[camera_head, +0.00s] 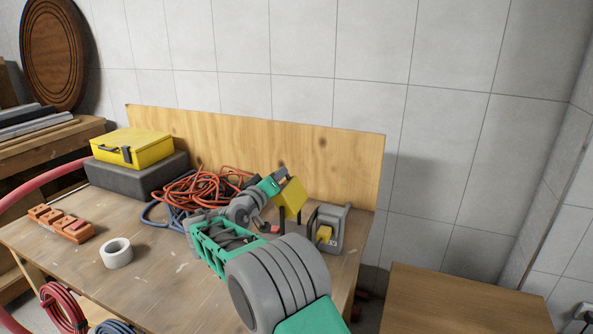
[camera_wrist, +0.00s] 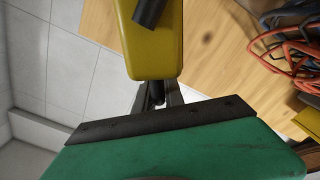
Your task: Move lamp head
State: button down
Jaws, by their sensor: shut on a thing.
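The lamp head appears to be the yellow block (camera_head: 291,197) with dark bars below it, at the end of my arm above the back right of the workbench. In the wrist view the yellow block (camera_wrist: 153,50) fills the top middle, with a black cylinder on its face. My gripper (camera_wrist: 158,94) is shut at the block's near end, seemingly on a dark stem there. The green and black gripper body hides part of the contact. In the head view my arm covers the bench in front of it.
A grey box with a yellow front (camera_head: 328,228) stands just right of the block. A plywood board (camera_head: 230,135) stands behind.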

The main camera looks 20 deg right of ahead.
jog(key=shift+w+a+r+n, duration=0.1)
jog(key=shift+n, duration=0.2)
jog(key=c, duration=1.5)
grip_release()
jog(key=shift+o, duration=0.2)
jog(key=v, duration=0.7)
jog(key=shift+s+a+b, duration=0.25)
jog(key=shift+s+b, duration=0.1)
